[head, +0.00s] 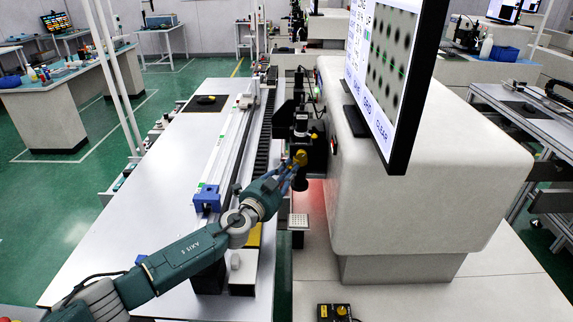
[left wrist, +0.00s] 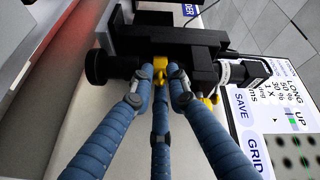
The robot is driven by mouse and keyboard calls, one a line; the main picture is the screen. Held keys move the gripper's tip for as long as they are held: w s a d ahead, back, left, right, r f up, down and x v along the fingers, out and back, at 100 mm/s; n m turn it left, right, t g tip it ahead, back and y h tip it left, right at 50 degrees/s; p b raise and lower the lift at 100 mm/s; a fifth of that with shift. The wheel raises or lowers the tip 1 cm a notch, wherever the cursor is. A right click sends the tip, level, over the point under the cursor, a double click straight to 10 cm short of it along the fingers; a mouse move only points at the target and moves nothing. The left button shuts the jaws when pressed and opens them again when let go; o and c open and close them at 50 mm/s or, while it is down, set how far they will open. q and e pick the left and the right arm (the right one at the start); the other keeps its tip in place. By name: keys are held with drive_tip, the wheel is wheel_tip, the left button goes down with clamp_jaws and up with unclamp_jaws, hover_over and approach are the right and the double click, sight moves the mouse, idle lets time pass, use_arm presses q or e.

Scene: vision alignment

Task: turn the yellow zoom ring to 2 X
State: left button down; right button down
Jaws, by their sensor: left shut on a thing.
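The yellow zoom ring (head: 300,158) sits on the dark vertical lens assembly (head: 303,125) at the front of the white machine. In the left wrist view the ring (left wrist: 160,67) shows as a small yellow part between black lens sections. My left gripper (head: 291,172) reaches it from the lower left, with its blue fingers closed on the ring. In the left wrist view the fingers (left wrist: 160,82) surround the ring and partly hide it. The monitor (left wrist: 275,125) seems to show a small "1 X" line. My right gripper is not in view.
The large monitor (head: 383,65) hangs over the white machine housing (head: 430,195) at right. A perforated plate (head: 298,221) lies under the lens in red light. A rail (head: 232,140) runs along the bench at left. A small yellow-knobbed box (head: 335,312) is at the bottom.

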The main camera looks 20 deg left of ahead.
use_arm(q)
drive_tip(key=shift+d+n+g+y+b, duration=0.25)
drive_tip(key=shift+d+n+y+b, duration=0.45)
drive_tip(key=shift+n+y+b, duration=0.85)
drive_tip(key=shift+d+n+g+y+b, duration=0.3)
drive_tip(key=shift+d+n+y+b, duration=0.55)
drive_tip(key=shift+y+b, duration=1.15)
drive_tip(key=shift+d+n+g+y+b, duration=0.25)
drive_tip(key=shift+d+n+y+b, duration=0.3)
drive_tip(key=shift+n+y+b, duration=1.25)
drive_tip(key=shift+m+y+p, duration=0.4)
drive_tip(key=shift+y+p, duration=0.05)
drive_tip(key=shift+p, duration=0.1)
drive_tip(key=c, duration=1.7)
unclamp_jaws()
drive_tip(key=v, duration=1.2)
drive_tip(key=shift+r, duration=0.1)
